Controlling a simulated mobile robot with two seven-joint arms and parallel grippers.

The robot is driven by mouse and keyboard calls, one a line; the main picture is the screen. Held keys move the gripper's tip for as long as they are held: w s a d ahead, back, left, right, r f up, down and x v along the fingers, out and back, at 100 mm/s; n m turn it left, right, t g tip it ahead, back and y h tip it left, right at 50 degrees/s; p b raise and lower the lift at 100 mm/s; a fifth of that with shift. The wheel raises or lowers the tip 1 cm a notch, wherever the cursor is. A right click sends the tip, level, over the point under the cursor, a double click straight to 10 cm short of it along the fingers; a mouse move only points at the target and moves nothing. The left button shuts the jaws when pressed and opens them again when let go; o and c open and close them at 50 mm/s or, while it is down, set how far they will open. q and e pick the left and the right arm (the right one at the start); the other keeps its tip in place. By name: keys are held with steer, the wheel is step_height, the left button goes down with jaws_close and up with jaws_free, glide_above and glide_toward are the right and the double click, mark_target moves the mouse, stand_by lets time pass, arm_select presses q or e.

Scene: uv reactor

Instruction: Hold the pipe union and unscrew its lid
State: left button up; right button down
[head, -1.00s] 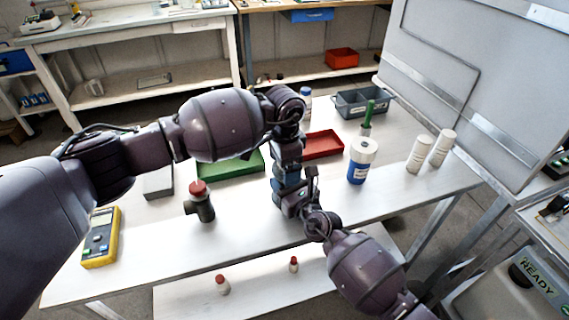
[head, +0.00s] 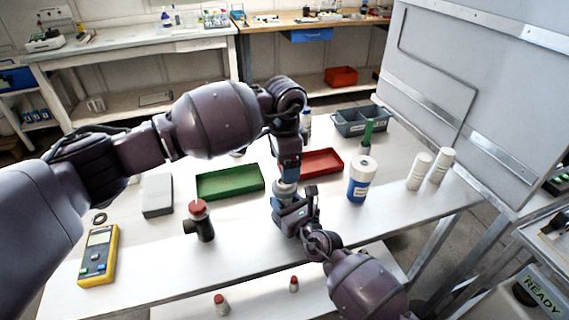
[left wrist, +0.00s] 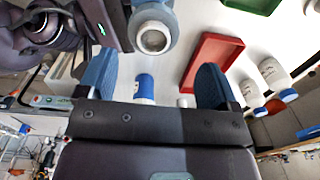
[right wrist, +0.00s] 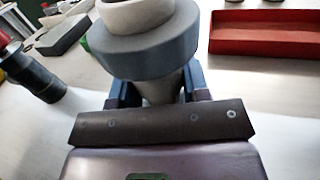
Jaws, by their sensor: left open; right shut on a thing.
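The pipe union (right wrist: 150,50) is held upright in my right gripper (right wrist: 165,88); it has a wide blue-grey collar and a pale ring on top. In the head view the union (head: 285,188) shows small between my two grippers. My right gripper (head: 287,207) is shut on its lower part. My left gripper (head: 290,160) is open just above it, fingers pointing down. In the left wrist view the union (left wrist: 152,38) shows its round open end just past the open fingers (left wrist: 155,65), apart from them. I cannot tell where lid and body meet.
A red tray (head: 316,164) and a green tray (head: 230,183) lie behind. A dark pipe tee with a red cap (head: 200,222) stands left, with a yellow meter (head: 99,256). A blue-white bottle (head: 360,180) and white cylinders (head: 419,171) stand right.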

mark_target(284, 202)
arm_select(q)
steer(key=m, duration=0.7)
steer(key=shift+r, duration=0.35)
steer(key=m, duration=0.5)
steer(key=shift+r+m, duration=0.2)
steer(key=shift+m, duration=0.2)
steer(key=m, duration=0.5)
steer(key=shift+r+m, duration=0.15)
steer(key=shift+m, duration=0.15)
steer(key=m, duration=0.5)
steer(key=shift+s+r+m, duration=0.1)
steer(key=shift+m, duration=0.2)
steer(key=m, duration=0.5)
steer(key=shift+m, duration=0.4)
steer(key=m, duration=0.7)
steer(key=shift+s, duration=0.15)
steer(key=m, duration=0.5)
steer(key=shift+r+m, duration=0.1)
steer(key=shift+m, duration=0.3)
steer(key=m, duration=0.6)
steer(key=shift+m, duration=0.3)
steer(key=shift+f, duration=4.05)
